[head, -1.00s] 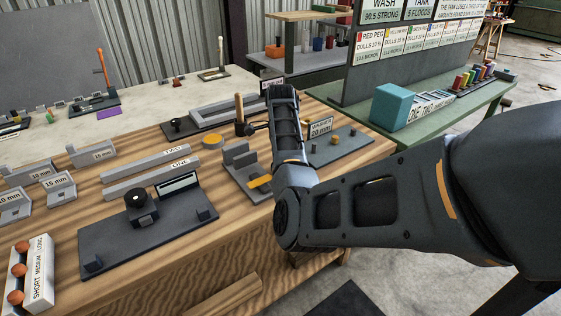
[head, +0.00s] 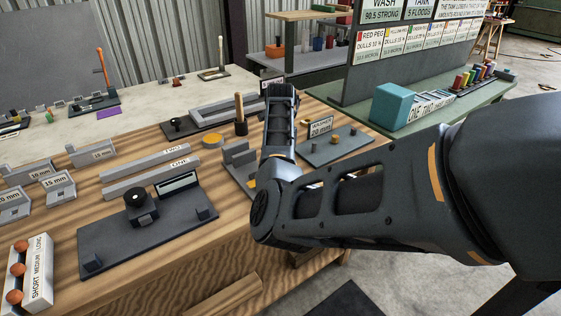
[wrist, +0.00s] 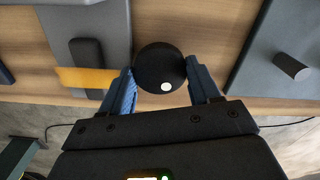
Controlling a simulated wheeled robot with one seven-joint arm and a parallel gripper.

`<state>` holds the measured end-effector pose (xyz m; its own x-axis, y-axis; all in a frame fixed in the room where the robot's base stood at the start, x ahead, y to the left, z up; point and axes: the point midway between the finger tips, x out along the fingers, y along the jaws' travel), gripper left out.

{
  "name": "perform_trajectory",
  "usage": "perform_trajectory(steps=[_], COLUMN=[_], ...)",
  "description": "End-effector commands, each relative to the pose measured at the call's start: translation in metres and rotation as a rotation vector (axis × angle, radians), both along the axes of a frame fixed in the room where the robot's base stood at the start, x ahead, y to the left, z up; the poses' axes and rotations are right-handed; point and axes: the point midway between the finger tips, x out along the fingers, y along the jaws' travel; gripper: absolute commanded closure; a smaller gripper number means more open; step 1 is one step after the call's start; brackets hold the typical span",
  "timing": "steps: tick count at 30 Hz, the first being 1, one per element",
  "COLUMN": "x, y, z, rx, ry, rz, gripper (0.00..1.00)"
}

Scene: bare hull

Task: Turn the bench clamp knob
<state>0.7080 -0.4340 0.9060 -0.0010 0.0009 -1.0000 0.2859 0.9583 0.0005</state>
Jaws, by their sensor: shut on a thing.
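In the wrist view, a round black knob (wrist: 160,68) with a white dot sits between the fingers of my gripper (wrist: 160,82). The fingers touch it on both sides and are shut on it. To its left is a grey block with a dark post (wrist: 87,62) and an orange strip (wrist: 82,78). In the head view, my arm hides the gripper and this knob. Part of the grey fixture with upright plates (head: 236,155) shows just left of my arm, with a bit of the orange strip (head: 249,184).
A dark plate with short pegs (head: 335,146) lies right of my arm. A dark plate with another black knob (head: 135,197) lies front left. A wooden-handled tool (head: 239,115) stands behind. The wooden bench's front edge (wrist: 285,102) is close to the gripper.

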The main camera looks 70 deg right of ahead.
Motion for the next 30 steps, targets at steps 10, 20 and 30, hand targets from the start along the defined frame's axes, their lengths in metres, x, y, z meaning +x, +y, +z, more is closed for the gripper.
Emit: perform_trajectory(steps=[10,20,30], x=[0.0031,0.0032,0.0037], y=[-0.0005,-0.0008,-0.0008], z=[0.0022,0.0007,-0.0006], rx=[-0.004,-0.004,-0.002], ry=[-0.008,-0.009,-0.011], rz=[-0.329,-0.643,-0.846], gripper=[0.69,0.69,0.69])
